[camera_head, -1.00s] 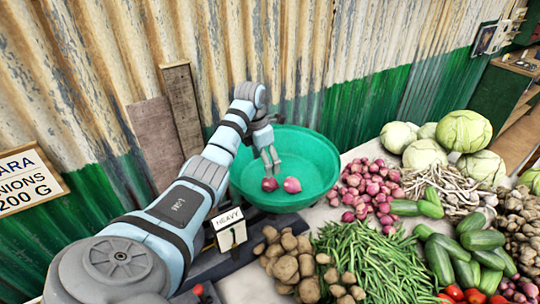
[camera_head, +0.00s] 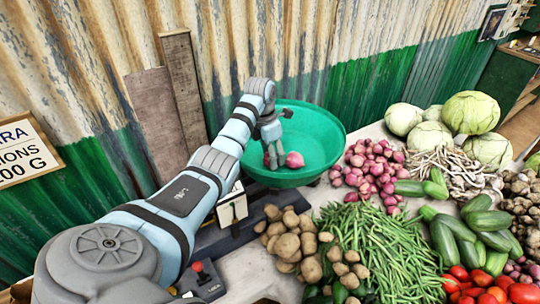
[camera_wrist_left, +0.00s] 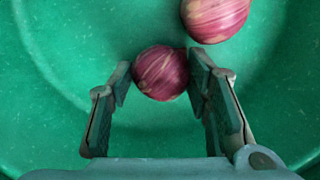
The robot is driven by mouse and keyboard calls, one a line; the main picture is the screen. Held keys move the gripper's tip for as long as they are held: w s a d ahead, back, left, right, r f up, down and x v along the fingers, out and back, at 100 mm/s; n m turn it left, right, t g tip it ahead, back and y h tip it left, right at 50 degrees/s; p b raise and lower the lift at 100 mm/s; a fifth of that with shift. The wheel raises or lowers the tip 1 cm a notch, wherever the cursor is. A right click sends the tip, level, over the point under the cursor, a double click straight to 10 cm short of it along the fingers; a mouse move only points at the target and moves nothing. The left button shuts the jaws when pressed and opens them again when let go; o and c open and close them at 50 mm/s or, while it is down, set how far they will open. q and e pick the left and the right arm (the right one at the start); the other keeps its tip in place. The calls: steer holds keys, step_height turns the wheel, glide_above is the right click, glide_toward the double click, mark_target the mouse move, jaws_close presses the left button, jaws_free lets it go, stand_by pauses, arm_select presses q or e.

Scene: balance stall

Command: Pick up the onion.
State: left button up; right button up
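Two red onions lie in the green bowl (camera_head: 318,140). In the left wrist view one onion (camera_wrist_left: 161,73) sits at the tips of my left gripper (camera_wrist_left: 160,85), between the fingers, with a gap on the left side and little or none on the right. The other onion (camera_wrist_left: 215,18) lies just beyond, up and to the right; in the head view an onion (camera_head: 295,160) shows beside the fingers. My left gripper (camera_head: 274,158) is open and reaches down into the bowl. It hides most of the nearer onion in the head view. My right gripper is not in view.
A pile of onions (camera_head: 372,170), potatoes (camera_head: 292,240) and green beans (camera_head: 375,250) lie right of and in front of the bowl. A small sign (camera_head: 232,207) stands in front of it. The corrugated wall (camera_head: 365,100) rises close behind.

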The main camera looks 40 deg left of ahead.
arm_select(q)
steer(key=c, duration=0.3)
steer(key=shift+w+f, duration=0.1)
steer(key=shift+c, duration=1.1)
steer(key=shift+w+a+r, duration=0.1)
steer(key=shift+r, duration=0.2)
step_height(320, 180, up, 8)
steer(key=shift+r, duration=0.1)
step_height(320, 180, up, 7)
steer(key=p, duration=0.6)
